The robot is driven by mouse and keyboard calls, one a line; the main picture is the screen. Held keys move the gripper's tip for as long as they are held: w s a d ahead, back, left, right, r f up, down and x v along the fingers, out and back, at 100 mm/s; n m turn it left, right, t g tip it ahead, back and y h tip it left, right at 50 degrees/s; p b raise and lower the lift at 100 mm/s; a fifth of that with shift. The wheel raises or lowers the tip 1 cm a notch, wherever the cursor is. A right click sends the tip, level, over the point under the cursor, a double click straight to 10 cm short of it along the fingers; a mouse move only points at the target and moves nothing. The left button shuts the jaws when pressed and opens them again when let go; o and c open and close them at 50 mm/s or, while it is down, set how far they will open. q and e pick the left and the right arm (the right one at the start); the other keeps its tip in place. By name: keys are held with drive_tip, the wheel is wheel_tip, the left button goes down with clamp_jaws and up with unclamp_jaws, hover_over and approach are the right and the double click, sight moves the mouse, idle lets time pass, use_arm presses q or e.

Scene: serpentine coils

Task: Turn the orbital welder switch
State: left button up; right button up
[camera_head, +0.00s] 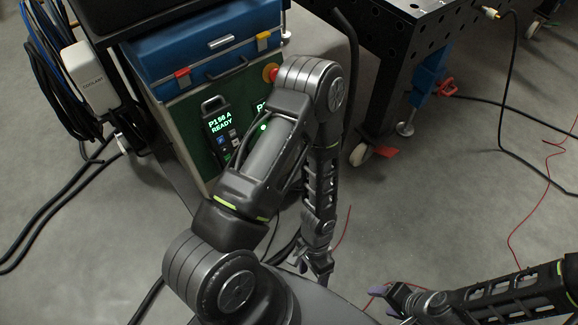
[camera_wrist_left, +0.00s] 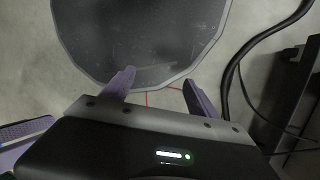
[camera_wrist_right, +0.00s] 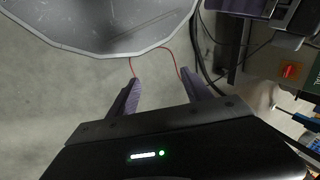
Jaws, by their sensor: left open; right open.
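The green welder cabinet (camera_head: 180,135) stands at the upper left in the head view, with a lit display (camera_head: 219,123) reading READY. A red-orange knob (camera_head: 269,73) shows on it beside my left arm, which hides much of the front.
A blue case (camera_head: 205,50) lies on the cabinet. Cables and a white box (camera_head: 90,77) hang at its left. A black perforated table (camera_head: 400,30) with a caster (camera_head: 362,154) stands at the upper right.

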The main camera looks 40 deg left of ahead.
use_arm(q)
drive_tip(key=a+f+m+g+y+b, duration=0.1)
drive_tip(key=a+f+m+y+b, duration=0.25)
drive_tip(key=a+f, duration=0.4)
drive_tip(key=w+a+f+m+y+b, duration=0.6)
drive_tip(key=w+a+f+y+b, duration=0.15)
drive_tip(key=a, duration=0.35)
drive_tip(key=w+a+r+m+t+y+b, duration=0.2)
drive_tip(key=w+r+m+t+y+b, duration=0.1)
drive_tip(key=w, duration=0.8)
drive_tip(key=w+a+r+m+t+y+b, duration=0.3)
drive_tip(key=w+r+m+t+y+b, duration=0.1)
drive_tip(key=w, duration=0.7)
wheel_tip(320, 180, up, 4)
drive_tip(key=t+y+b, duration=0.1)
drive_tip(key=t, duration=0.1)
drive_tip(key=shift+w+f+t+b, duration=0.15)
drive_tip(key=shift+w+t+b, duration=0.15)
drive_tip(key=shift+b, duration=0.1)
use_arm(e)
wheel_tip(320, 180, down, 23)
drive_tip(key=w+d, duration=0.1)
drive_tip(key=shift+w+d+f+t, duration=0.15)
drive_tip(key=shift+w+t, duration=0.15)
drive_tip(key=shift+w, duration=0.05)
